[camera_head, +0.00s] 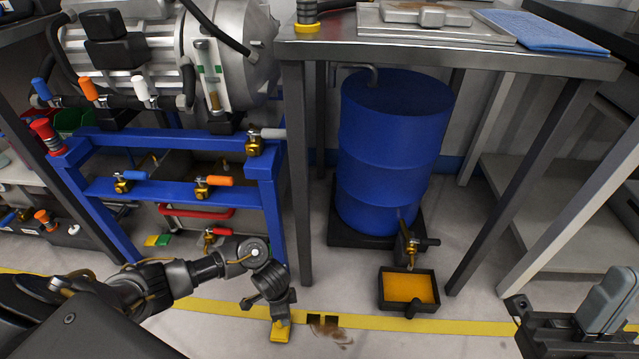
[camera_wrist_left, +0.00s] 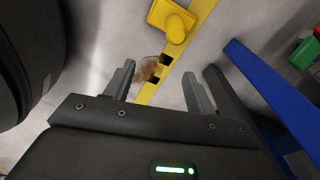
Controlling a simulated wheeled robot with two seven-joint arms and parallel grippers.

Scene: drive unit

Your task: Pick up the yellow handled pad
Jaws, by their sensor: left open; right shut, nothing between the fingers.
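The yellow handled pad (camera_wrist_left: 172,20) lies on the floor at the top of the left wrist view, with a rounded raised handle. In the head view a yellow piece (camera_head: 280,331) shows just below my left wrist, partly hidden by it. My left gripper (camera_wrist_left: 157,80) is open and empty. Its two grey fingers are spread over the floor line, and the pad lies beyond their tips, apart from them. My right gripper (camera_head: 612,287) is at the lower right of the head view, shut and empty, far from the pad.
A yellow floor line (camera_head: 390,322) has two dark squares and a brownish stain beside it. A blue frame (camera_head: 275,215) with valves stands behind my left arm. A blue drum (camera_head: 390,150) stands under a table, with an orange-filled tray (camera_head: 408,289) in front.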

